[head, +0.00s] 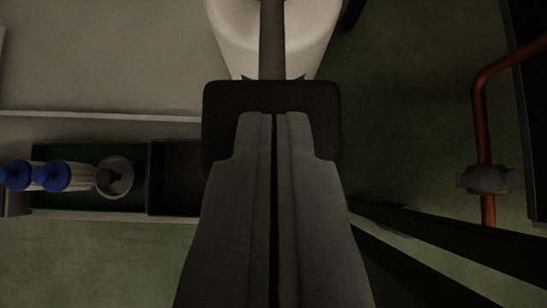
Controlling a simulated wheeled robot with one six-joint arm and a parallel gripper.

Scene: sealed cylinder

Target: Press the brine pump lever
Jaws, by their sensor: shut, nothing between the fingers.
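My gripper (274,118) fills the lower middle of the head view, pointing up the picture. Its two grey fingers are shut together with only a thin dark seam between them. Their tips lie over a wide dark block (272,94), which looks like the pad of the brine pump lever. A grey-brown bar (272,42) runs from this block up to the top edge. I cannot tell whether the fingertips touch the pad or are above it. A white rounded body (232,28) with small blue marks shows behind the bar, perhaps the pump.
A dark green tray (80,212) at left holds two blue-capped bottles (52,176) and a grey round piece (115,177). A pale surface (110,60) is at upper left. A copper pipe (480,120) with a grey fitting (488,180) stands at right. Dark bars (450,235) cross lower right.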

